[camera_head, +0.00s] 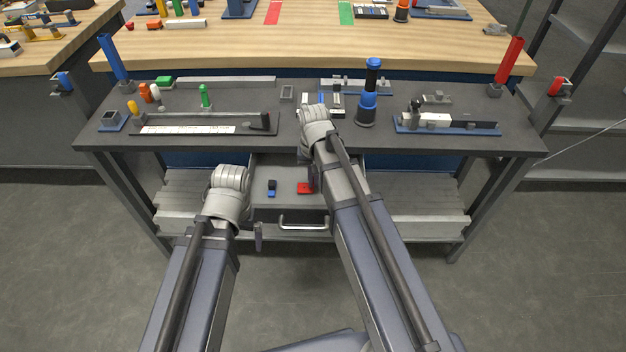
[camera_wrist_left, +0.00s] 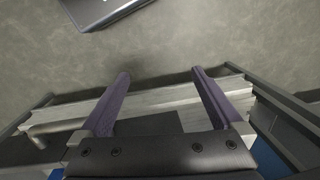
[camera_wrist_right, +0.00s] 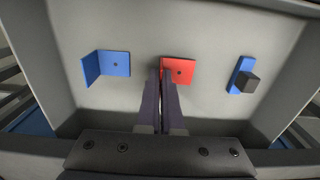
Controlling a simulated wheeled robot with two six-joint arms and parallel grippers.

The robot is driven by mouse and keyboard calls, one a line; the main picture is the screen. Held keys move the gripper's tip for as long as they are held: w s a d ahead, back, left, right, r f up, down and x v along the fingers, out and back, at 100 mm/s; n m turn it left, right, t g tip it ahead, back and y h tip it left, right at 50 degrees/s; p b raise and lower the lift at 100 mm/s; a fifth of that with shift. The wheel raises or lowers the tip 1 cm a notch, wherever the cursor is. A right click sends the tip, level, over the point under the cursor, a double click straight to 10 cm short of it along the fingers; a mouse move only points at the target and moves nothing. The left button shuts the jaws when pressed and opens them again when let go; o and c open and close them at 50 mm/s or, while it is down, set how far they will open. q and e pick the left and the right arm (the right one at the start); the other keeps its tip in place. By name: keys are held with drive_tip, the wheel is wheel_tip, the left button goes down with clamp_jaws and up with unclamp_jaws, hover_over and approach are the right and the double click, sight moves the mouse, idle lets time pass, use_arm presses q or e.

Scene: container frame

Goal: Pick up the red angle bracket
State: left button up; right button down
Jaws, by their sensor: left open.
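The red angle bracket (camera_wrist_right: 181,69) lies in the open drawer (camera_wrist_right: 215,107), its flat plate with a dark hole facing up. It also shows in the head view (camera_head: 304,188), partly behind my right gripper (camera_head: 313,180). In the right wrist view, the right gripper's fingers (camera_wrist_right: 162,74) are close together at the bracket's left edge, with its upright flange apparently between the tips. The flange is mostly hidden by the fingers. My left gripper (camera_wrist_left: 160,72) is open and empty, outside the drawer and over the slatted lower shelf and floor.
In the drawer, a blue angle bracket (camera_wrist_right: 112,64) lies left of the red one, and a blue part with a black block (camera_wrist_right: 243,78) lies right. The drawer has a front handle (camera_head: 303,225). Above is a dark tabletop (camera_head: 285,135) crowded with parts, including a blue-black cylinder (camera_head: 368,100).

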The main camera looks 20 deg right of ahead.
wheel_tip(320, 180, up, 9)
drive_tip(key=p, duration=0.8)
